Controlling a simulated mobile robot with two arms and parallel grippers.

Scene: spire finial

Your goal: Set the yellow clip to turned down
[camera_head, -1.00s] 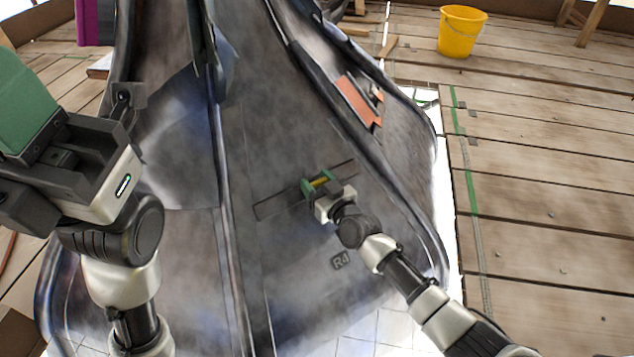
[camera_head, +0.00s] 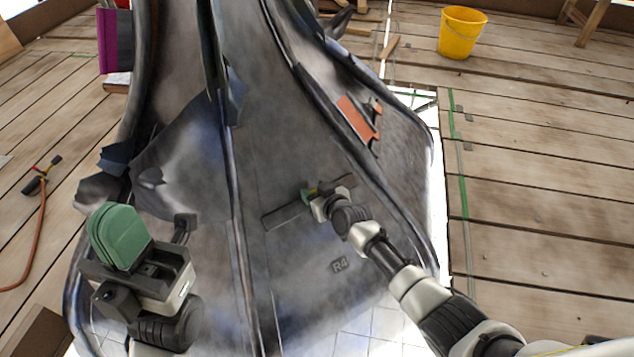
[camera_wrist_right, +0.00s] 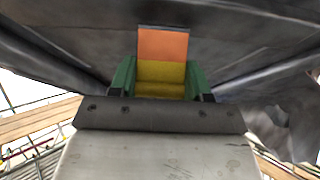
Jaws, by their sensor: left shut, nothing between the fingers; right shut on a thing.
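The yellow clip (camera_head: 312,190) is a small piece on the dark strip (camera_head: 283,215) of the grey sheet-metal spire, mostly hidden by my right gripper (camera_head: 309,192). In the right wrist view the clip (camera_wrist_right: 160,78) sits between the green fingers of my right gripper (camera_wrist_right: 161,80), which are shut on it. An orange face (camera_wrist_right: 163,45) shows just above the yellow; I cannot tell if it belongs to the clip. My left gripper (camera_head: 118,236) is shut and empty, its green fingers together, in front of the spire's lower left side.
An orange patch (camera_head: 358,118) lies on the spire's upper right. The mark R4 (camera_head: 339,265) is below the strip. A yellow bucket (camera_head: 462,32) stands on the plank deck (camera_head: 540,150). A red hose (camera_head: 40,225) lies at left. Raised seams run down the spire.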

